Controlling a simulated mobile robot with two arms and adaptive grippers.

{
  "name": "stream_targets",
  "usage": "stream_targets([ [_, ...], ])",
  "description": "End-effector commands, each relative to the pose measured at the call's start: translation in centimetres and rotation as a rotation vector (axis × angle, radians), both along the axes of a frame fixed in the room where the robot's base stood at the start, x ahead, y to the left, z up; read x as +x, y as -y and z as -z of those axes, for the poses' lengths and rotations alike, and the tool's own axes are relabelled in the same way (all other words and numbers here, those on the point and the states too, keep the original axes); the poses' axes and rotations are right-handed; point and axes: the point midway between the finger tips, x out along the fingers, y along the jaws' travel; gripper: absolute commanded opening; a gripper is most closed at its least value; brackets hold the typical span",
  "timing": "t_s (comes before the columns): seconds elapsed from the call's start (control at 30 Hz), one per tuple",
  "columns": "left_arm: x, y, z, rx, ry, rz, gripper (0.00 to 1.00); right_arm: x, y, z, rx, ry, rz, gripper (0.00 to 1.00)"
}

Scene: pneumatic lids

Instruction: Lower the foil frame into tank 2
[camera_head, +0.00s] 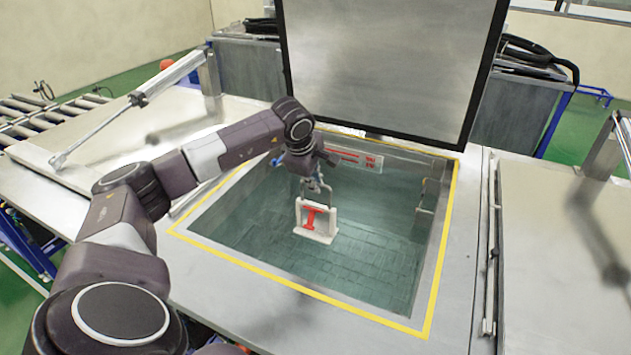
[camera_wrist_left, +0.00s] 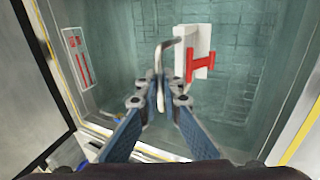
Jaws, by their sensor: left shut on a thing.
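The foil frame (camera_head: 303,214), white with a red T-shaped piece, hangs upright inside the opening of the tank (camera_head: 215,218). It also shows in the left wrist view (camera_wrist_left: 187,42), just beyond the fingers. My left gripper (camera_head: 315,184) is above the frame, shut on its thin metal hanger, and its fingers (camera_wrist_left: 158,90) close around the bent rod in the wrist view. Whether the frame's lower edge touches the liquid or hangs above it, I cannot tell. No tank number is readable. My right gripper is not in view.
The tank's grey lid (camera_head: 390,65) stands raised behind the opening. Yellow tape (camera_head: 300,289) borders the rim. A red-and-white label (camera_head: 355,160) is on the back wall, and a metal fitting (camera_head: 427,195) is on the right wall. Closed lids lie left (camera_head: 130,140) and right (camera_head: 560,260).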

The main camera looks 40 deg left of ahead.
Motion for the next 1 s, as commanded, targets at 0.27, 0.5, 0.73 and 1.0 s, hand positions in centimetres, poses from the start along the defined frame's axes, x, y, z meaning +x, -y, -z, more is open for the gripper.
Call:
stream_targets([
  [0.27, 0.0, 0.0, 2.5, 0.0, 0.001, 0.0, 0.0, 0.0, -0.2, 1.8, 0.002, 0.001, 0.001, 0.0],
  [0.5, 0.0, 0.0, 4.5, -0.001, 0.001, 0.0, 0.0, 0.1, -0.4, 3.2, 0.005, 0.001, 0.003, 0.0],
  [0.73, 0.0, 0.0, 6.3, -0.001, 0.001, 0.0, 0.0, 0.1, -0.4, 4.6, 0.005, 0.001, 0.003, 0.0],
  [1.0, 0.1, 0.0, 8.4, -0.001, 0.002, 0.0, 0.0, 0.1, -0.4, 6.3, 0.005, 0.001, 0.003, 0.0],
])
